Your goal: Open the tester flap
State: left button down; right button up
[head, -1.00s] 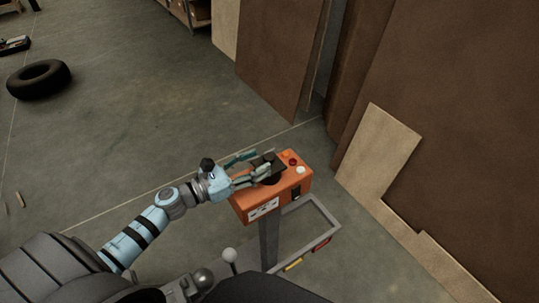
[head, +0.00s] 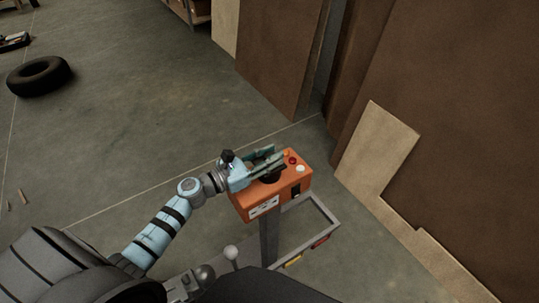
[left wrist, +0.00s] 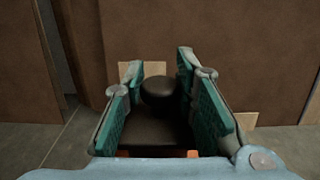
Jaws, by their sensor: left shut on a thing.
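The tester is an orange box (head: 282,196) on a grey post. It has a red button (head: 293,161), a white button (head: 300,169) and a dark round part (head: 272,178) on top. My left gripper (head: 277,158) is over the top of the box and hides much of the flap there. In the left wrist view the dark flap (left wrist: 155,132) with its round knob (left wrist: 158,90) sits between the green-padded fingers of my left gripper (left wrist: 160,88), which is shut on it. How far the flap is raised is hard to tell. My right gripper is out of view.
A grey frame (head: 325,213) sits at the post's side. Brown panels (head: 450,130) and a pale board (head: 378,150) stand to the right. A tyre (head: 40,76) lies at the far left. The floor (head: 130,120) between is clear.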

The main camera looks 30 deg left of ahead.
pick_arm(q)
jog(key=shift+a+r, duration=0.1)
jog(key=shift+r, duration=0.05)
jog(key=shift+w+a+r+n+p, duration=0.1)
jog(key=shift+n+p, duration=0.1)
jog(key=shift+n, duration=0.2)
jog(key=shift+a+r+n+p, duration=0.1)
jog(key=shift+n+p, duration=0.05)
jog(key=shift+n, duration=0.25)
jog(key=n, duration=0.1)
jog(key=a+r+n+p, duration=0.1)
jog(key=n, duration=0.1)
jog(key=shift+w, duration=0.35)
jog(key=n, duration=0.2)
jog(key=a+n, duration=0.1)
jog(key=shift+w+r+p, duration=0.15)
jog(key=shift+w+p, duration=0.1)
jog(key=shift+p, duration=0.15)
jog(key=shift+w+a+f+n, duration=0.45)
jog(key=shift+a+n, duration=0.3)
jog(key=shift+n, duration=1.6)
jog(key=shift+w+a+f+n, duration=0.3)
jog(key=shift+w+a+n, duration=0.35)
jog(key=shift+n, duration=1.65)
jog(key=shift+w+a+f+n, duration=0.35)
jog(key=shift+a+n, duration=0.5)
jog(key=shift+n, duration=1.5)
jog(key=shift+f, duration=0.1)
